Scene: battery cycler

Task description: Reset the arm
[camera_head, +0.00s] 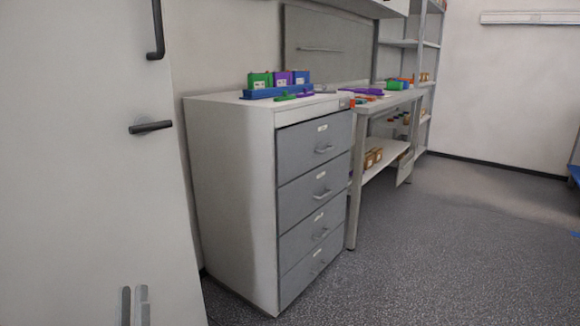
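My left gripper (135,300) shows at the bottom left of the head view as two grey fingers pointing up. A narrow gap lies between the fingers and nothing is held in it, so it is slightly open. The rest of that arm is below the frame. It appears in front of a pale door or panel, to the left of the drawer cabinet (228,190). My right gripper is not in view.
Green, purple and blue battery-like blocks sit in a blue holder (262,93) on the cabinet. A workbench (396,98) and shelves (409,43) stand beyond. Dark door handles (150,127) stick out at left. The grey floor (450,260) at right is clear.

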